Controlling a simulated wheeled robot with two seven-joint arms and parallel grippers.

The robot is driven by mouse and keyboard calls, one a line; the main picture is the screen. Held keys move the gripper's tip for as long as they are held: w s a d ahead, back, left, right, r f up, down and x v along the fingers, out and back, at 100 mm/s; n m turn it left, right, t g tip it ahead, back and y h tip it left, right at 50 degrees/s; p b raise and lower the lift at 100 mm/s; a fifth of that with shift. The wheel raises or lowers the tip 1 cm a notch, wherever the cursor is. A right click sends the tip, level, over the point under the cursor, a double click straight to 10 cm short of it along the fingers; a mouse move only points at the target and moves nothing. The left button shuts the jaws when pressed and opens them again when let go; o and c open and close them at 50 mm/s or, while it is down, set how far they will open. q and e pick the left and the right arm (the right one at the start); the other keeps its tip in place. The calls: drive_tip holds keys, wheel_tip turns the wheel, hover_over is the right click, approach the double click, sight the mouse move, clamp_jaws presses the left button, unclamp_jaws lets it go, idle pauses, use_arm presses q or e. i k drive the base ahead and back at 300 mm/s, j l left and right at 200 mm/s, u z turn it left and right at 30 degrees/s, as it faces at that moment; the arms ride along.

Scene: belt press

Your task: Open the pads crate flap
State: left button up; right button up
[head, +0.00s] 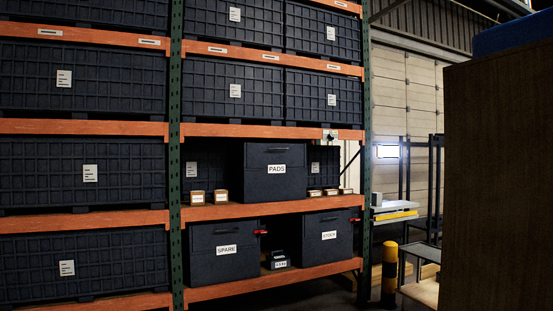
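The pads crate (275,188) is a dark box with a white PADS label (277,169), on the middle shelf of the rack in the head view. Its upper front panel (275,153), which seems to be the flap, looks shut against the crate front. Its inside is hidden. Neither of my grippers shows in the head view.
The spare crate (224,265) and the stock crate (327,248) stand on the shelf below, each with a red part at its right edge. Small boxes (209,197) flank the pads crate. A green upright (175,180) is left of it. A brown panel (497,190) blocks the right side.

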sight(258, 154)
drive_tip(key=z, duration=0.45)
drive_tip(key=i, duration=3.75)
